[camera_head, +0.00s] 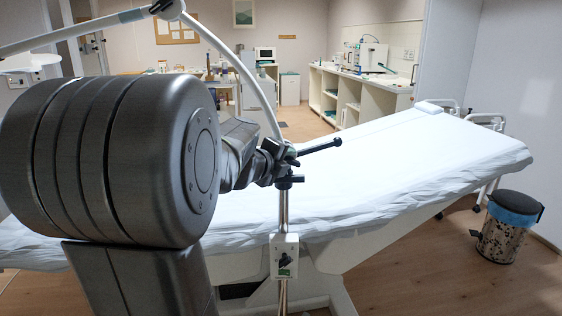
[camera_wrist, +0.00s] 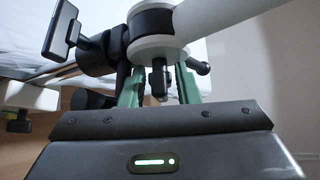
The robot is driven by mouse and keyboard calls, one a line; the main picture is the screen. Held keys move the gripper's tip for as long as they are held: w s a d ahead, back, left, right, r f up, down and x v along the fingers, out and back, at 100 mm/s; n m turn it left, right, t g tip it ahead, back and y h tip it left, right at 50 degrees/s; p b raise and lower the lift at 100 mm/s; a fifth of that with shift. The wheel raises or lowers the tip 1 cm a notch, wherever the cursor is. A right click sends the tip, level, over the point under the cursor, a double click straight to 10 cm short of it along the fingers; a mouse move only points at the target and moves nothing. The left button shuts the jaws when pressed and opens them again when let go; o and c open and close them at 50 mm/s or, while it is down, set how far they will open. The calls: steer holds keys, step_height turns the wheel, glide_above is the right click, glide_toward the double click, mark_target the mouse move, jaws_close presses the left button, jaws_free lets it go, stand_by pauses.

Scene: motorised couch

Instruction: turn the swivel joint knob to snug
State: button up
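In the wrist view, the white swivel joint (camera_wrist: 155,46) with a dark band sits at the top centre. A small black knob (camera_wrist: 158,80) projects below it towards my gripper. My gripper (camera_wrist: 160,70) has two green fingers standing apart, one on each side of this knob, with gaps visible beside it. I cannot tell how deep the knob sits between the fingertips. In the head view, the joint area (camera_head: 279,150) shows just beyond my wrist, on top of a metal post (camera_head: 283,208). My fingers are hard to make out there.
A black lever (camera_head: 322,146) sticks out right of the joint. A curved white arm (camera_head: 240,70) rises from it. A black T-handle (camera_wrist: 62,30) stands left in the wrist view. The white-covered couch (camera_head: 410,155) lies behind; a bin (camera_head: 507,230) stands at right.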

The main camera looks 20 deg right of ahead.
jaws_close()
steer(key=shift+r+p, duration=0.35)
steer(key=shift+p, duration=0.9)
steer(key=shift+m+y+p, duration=0.3)
steer(key=shift+y+p, duration=0.2)
steer(key=shift+p, duration=1.15)
steer(key=m+y+p, duration=0.1)
steer(key=y+p, duration=0.1)
steer(key=p, duration=0.6)
steer(key=shift+r, duration=0.1)
steer(key=shift+f+m+p, duration=0.25)
steer(key=shift+m+p, duration=0.05)
steer(key=shift+p, duration=0.5)
jaws_free()
